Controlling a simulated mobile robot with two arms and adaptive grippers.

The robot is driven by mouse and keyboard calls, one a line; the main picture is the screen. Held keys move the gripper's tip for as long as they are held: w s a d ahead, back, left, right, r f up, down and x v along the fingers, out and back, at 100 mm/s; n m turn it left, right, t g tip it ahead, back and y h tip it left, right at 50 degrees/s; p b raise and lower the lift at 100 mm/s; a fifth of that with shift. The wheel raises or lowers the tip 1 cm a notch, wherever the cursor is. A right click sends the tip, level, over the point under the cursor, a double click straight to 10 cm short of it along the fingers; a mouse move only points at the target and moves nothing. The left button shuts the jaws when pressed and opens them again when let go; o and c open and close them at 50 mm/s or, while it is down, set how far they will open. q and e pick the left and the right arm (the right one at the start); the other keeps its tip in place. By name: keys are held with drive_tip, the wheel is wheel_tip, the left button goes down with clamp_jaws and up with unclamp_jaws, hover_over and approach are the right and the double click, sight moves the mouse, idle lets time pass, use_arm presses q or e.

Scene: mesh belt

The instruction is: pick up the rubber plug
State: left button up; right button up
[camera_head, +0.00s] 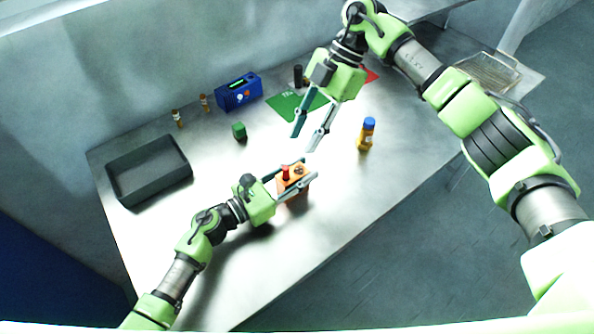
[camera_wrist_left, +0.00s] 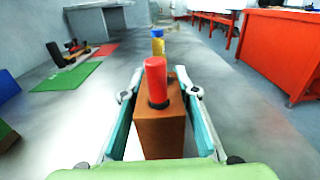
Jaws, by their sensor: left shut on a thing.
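A red plug (camera_head: 286,174), which I take to be the rubber plug, stands upright in the top of an orange-brown block (camera_head: 297,181). In the left wrist view the red plug (camera_wrist_left: 155,80) rises from a dark ring in the brown block (camera_wrist_left: 160,130). My left gripper (camera_head: 309,168) has its fingers along both sides of the block and is shut on it. The plug stands between the fingers, above the block's top. The lower part of the block is partly hidden. My right gripper (camera_head: 302,143) is open and empty above the table, beyond the block.
On the metal table (camera_head: 340,205) are a dark grey tray (camera_head: 150,190), a green cube (camera_head: 239,131), a blue box (camera_head: 238,92), two small bottles, a green mat (camera_head: 290,105) and a yellow bottle with a blue cap (camera_head: 366,135). The table's front right is clear.

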drive_tip(key=f+n+y, duration=0.1)
drive_tip(key=s+n+y, duration=0.1)
drive_tip(key=n, duration=0.1)
drive_tip(key=shift+a+f, duration=0.4)
drive_tip(key=n+y, duration=0.2)
drive_tip(key=n, duration=0.1)
drive_tip(key=shift+s+f, duration=0.1)
drive_tip(key=shift+f, duration=0.25)
drive_tip(key=shift+d+f+n+t+y, duration=0.2)
drive_tip(key=shift+n+t+y, duration=0.1)
drive_tip(key=shift+n+y, duration=0.45)
drive_tip(key=d+n+y, duration=0.1)
drive_tip(key=n+y, duration=0.1)
drive_tip(key=n+t+y, duration=0.5)
drive_tip(key=n+t, duration=0.3)
drive_tip(key=n, duration=0.5)
approach(289, 173)
drive_tip(key=shift+s+d+n+t+h, duration=0.3)
drive_tip(key=shift+s+n+t, duration=0.2)
drive_tip(key=shift+s+n, duration=0.25)
drive_tip(key=shift+f, duration=0.1)
drive_tip(key=x, duration=0.6)
drive_tip(key=shift+w+a, duration=0.2)
drive_tip(key=shift+a, duration=0.1)
drive_tip(key=shift+w+x, duration=0.2)
drive_tip(key=shift+x, duration=2.45)
drive_tip(key=shift+d, duration=0.15)
clamp_jaws()
